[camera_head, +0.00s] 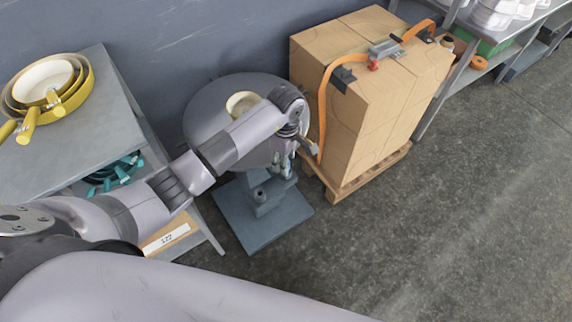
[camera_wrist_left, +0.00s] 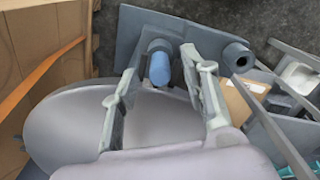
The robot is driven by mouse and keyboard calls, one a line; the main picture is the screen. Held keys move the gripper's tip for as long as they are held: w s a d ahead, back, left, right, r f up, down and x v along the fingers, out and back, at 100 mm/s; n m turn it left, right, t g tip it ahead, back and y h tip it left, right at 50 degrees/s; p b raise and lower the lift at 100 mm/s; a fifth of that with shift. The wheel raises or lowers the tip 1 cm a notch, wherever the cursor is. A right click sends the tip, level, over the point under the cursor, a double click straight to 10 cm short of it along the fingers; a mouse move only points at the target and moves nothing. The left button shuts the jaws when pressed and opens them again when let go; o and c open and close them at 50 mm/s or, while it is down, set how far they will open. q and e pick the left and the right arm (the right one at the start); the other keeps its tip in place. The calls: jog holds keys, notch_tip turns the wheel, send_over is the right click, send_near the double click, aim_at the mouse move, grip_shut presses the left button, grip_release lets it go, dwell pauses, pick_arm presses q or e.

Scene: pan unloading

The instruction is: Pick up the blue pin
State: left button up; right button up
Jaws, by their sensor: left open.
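The blue pin (camera_wrist_left: 159,66) shows in the left wrist view as a short, round-topped blue cylinder by a grey block. It lies in the picture between the two fingers of my left gripper (camera_wrist_left: 160,55). The fingers are spread apart, with a visible gap on each side of the pin. In the head view my left gripper (camera_head: 284,164) points down beside the round grey disc, above the blue-grey stand (camera_head: 262,222). There the pin cannot be made out clearly behind the fingers. My right gripper is not in view.
A grey round disc (camera_head: 205,112) with a cream piece (camera_head: 242,103) stands behind my left arm. A strapped carton stack (camera_head: 375,110) on a pallet is close right of the gripper. A bench (camera_head: 95,75) with yellow pans (camera_head: 50,85) is left. The floor at right is clear.

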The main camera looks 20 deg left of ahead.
pick_arm(q)
grip_shut()
dwell(0.4)
jog(key=shift+r, duration=0.15)
